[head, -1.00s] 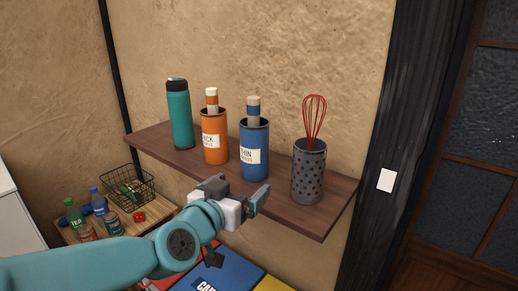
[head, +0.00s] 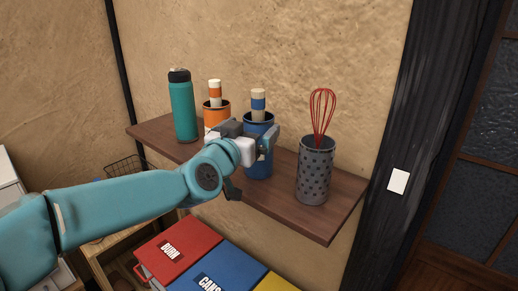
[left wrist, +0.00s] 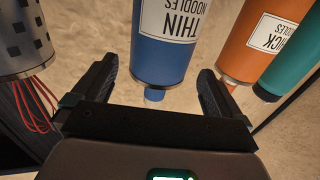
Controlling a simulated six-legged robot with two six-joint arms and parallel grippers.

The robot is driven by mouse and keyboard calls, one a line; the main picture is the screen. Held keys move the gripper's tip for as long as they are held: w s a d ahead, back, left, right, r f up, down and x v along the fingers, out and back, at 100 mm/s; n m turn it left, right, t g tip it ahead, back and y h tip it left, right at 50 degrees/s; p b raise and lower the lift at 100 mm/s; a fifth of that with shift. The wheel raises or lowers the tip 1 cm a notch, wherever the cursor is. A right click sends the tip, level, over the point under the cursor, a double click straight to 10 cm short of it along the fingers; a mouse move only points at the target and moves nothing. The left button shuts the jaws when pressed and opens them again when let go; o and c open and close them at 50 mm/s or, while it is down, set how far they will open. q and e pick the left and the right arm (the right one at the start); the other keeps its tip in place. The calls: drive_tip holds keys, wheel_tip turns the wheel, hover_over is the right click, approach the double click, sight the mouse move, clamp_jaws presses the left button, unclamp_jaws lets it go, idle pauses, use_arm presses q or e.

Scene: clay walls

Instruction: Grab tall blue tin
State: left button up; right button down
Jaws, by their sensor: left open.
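The tall blue tin (head: 260,171) stands upright on the brown wall shelf, with a blue-and-tan stopper-like top rising from it. In the left wrist view the same tin (left wrist: 162,62) shows upside down, with a white THIN NOODLES label. My left gripper (head: 252,140) is open in front of the tin and hides part of its middle. In the left wrist view its jaws (left wrist: 162,82) are spread either side of the tin's top end, with a gap on both sides. My right gripper is not in view.
An orange tin (head: 216,108) and a teal bottle (head: 184,108) stand left of the blue tin. A dotted grey holder (head: 314,175) with a red whisk stands to its right. The shelf (head: 281,205) has a free front strip. Coloured bins (head: 180,250) stand below.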

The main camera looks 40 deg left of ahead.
sight(260, 121)
use_arm(q)
drive_tip(key=w, duration=0.3)
drive_tip(key=w+a+p, duration=0.1)
drive_tip(key=w, duration=0.1)
drive_tip(key=shift+w, duration=0.35)
drive_tip(key=shift+s, duration=0.1)
